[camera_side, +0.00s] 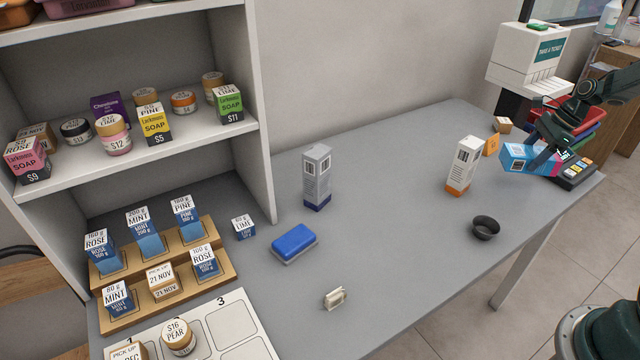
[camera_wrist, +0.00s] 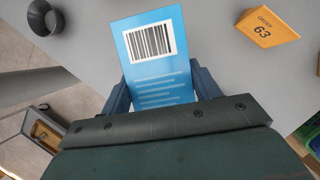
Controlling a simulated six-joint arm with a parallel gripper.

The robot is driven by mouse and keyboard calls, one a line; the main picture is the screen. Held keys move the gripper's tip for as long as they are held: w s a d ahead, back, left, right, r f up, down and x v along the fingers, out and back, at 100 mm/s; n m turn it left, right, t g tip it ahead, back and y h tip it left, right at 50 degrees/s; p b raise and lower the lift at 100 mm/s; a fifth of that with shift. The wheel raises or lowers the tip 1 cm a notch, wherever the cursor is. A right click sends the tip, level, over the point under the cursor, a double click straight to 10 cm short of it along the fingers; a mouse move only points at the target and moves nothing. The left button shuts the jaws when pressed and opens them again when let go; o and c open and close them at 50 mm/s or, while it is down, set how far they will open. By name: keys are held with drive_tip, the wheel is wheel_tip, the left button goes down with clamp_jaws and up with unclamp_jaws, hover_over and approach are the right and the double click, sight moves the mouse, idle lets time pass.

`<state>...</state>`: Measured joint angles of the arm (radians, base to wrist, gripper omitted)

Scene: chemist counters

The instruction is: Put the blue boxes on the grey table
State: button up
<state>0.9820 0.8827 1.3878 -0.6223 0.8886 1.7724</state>
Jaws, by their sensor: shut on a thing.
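My gripper (camera_side: 548,153) is shut on a light blue box (camera_side: 516,155) at the right end of the grey table (camera_side: 390,200). In the wrist view the blue box (camera_wrist: 156,58) shows a barcode and white lines of print between the two fingers. Whether it touches the table is hard to tell. Several small blue boxes with white tops stand on a stepped wooden rack (camera_side: 180,262) at the left, among them a mint box (camera_side: 143,232) and a rose box (camera_side: 204,263). A small blue lime box (camera_side: 244,227) stands on the grey table beside the rack.
A grey carton (camera_side: 317,178), a blue sponge-like block (camera_side: 294,243), a white-and-orange carton (camera_side: 463,166), a black bowl (camera_side: 486,228) and a small cream object (camera_side: 335,298) are on the table. A card terminal (camera_side: 575,172) and orange order block (camera_wrist: 267,27) are near my gripper. The table's middle is clear.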

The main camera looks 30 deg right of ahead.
drive_tip(key=shift+f, duration=0.95)
drive_tip(key=shift+f, duration=0.1)
drive_tip(key=shift+f, duration=2.2)
drive_tip(key=shift+f, duration=0.2)
drive_tip(key=o, duration=1)
drive_tip(key=shift+o, duration=0.2)
drive_tip(key=v, duration=1.3)
drive_tip(key=shift+r, duration=0.45)
drive_tip(key=shift+w+r, duration=0.1)
